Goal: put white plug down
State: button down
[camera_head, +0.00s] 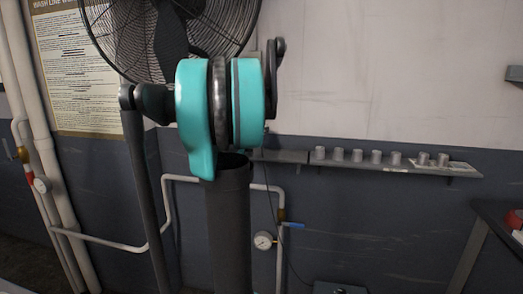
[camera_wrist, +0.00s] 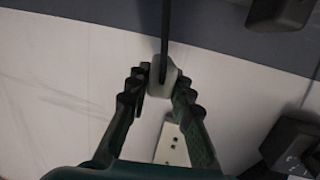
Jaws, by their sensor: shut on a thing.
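The white plug (camera_wrist: 170,78) is between the fingertips of my gripper (camera_wrist: 160,84) in the wrist view. My gripper is shut on it. A dark cable runs from the plug to the top of the picture. A pale strip (camera_wrist: 172,146) with small dark holes, like a socket strip, shows below the plug, between the fingers. I cannot tell whether the plug touches anything besides the fingers. The head view shows my teal and black arm, but neither my gripper nor the plug can be made out there.
In the wrist view, dark blocky objects (camera_wrist: 287,142) are at the right and another (camera_wrist: 279,13) at the upper right. In the head view, a wall shelf (camera_head: 400,168) carries several small metal cylinders. A fan (camera_head: 215,25), pipes and a gauge (camera_head: 263,240) stand behind my arm.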

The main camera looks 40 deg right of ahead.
notch_tip(320, 180, down, 8)
jog(key=shift+f, duration=0.25)
dwell(0.4)
jog(key=c, duration=1.3)
grip_release()
jog(key=shift+c, duration=0.2)
jog(key=v, duration=1.2)
jog(key=s+a+f+n+g+y, duration=0.1)
jog(key=s+a+f+n+y, duration=0.3)
jog(key=a+f, duration=0.5)
jog(key=s+a+f+n+g+y, duration=0.1)
jog(key=s+a+f+n+y, duration=0.3)
jog(key=s+a+f, duration=0.4)
jog(key=s+a+f+n+g+y, duration=0.1)
jog(key=s+a+f+n+y, duration=0.3)
jog(key=a+f, duration=0.6)
jog(key=s+a+y, duration=0.2)
jog(key=a, duration=0.5)
jog(key=shift+f, duration=0.3)
